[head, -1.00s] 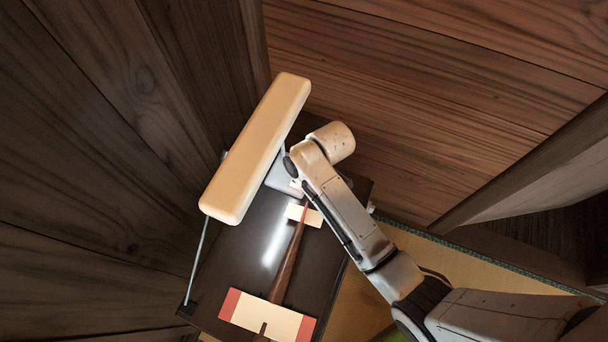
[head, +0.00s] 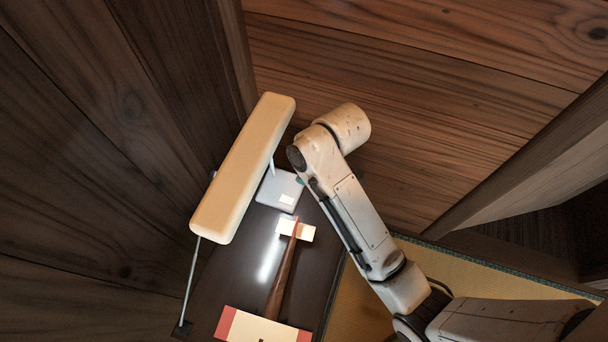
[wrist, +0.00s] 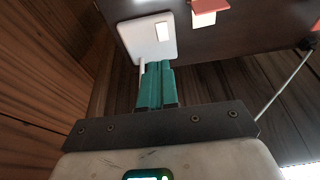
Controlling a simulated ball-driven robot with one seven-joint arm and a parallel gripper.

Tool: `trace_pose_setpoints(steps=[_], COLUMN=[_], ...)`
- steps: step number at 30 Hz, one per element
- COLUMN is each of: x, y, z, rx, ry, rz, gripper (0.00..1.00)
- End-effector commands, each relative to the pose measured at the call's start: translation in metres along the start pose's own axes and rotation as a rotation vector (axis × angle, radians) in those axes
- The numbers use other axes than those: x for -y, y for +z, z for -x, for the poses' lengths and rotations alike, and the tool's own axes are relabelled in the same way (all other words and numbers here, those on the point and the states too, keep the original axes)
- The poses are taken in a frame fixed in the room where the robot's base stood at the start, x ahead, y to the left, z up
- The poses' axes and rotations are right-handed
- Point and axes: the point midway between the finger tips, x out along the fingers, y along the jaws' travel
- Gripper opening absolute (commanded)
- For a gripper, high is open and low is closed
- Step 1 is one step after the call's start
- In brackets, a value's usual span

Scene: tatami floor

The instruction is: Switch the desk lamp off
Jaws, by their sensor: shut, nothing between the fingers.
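The desk lamp has a long cream shade (head: 243,168) above a dark table. Its pale grey base (head: 278,188) carries a small white switch plate (head: 287,199); the base (wrist: 150,48) and the switch (wrist: 162,30) also show in the wrist view. A bright streak on the tabletop suggests the lamp is lit. My gripper (wrist: 159,66) has teal fingers closed together with nothing between them. Their tips appear at the near edge of the base, below the switch in the wrist view; contact cannot be told. In the head view my arm hides most of the gripper.
A thin rod (head: 190,280) stands at the table's left. Wooden walls close in on the left and behind.

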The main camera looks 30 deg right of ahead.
Motion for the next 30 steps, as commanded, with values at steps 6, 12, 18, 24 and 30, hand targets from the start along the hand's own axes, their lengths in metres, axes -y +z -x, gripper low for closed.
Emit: trace_pose_setpoints(steps=[6,12,18,24,30], x=[0.001,0.009,0.014,0.015,0.015], y=[-0.002,-0.013,-0.020,-0.021,-0.021], z=[-0.004,-0.007,-0.004,-0.002,-0.005], rx=[-0.007,-0.034,-0.047,-0.047,-0.045], ry=[0.001,0.003,0.003,0.002,0.001], rz=[0.001,0.002,0.002,0.003,0.003], gripper=[0.00,0.00,0.00,0.00,0.00])
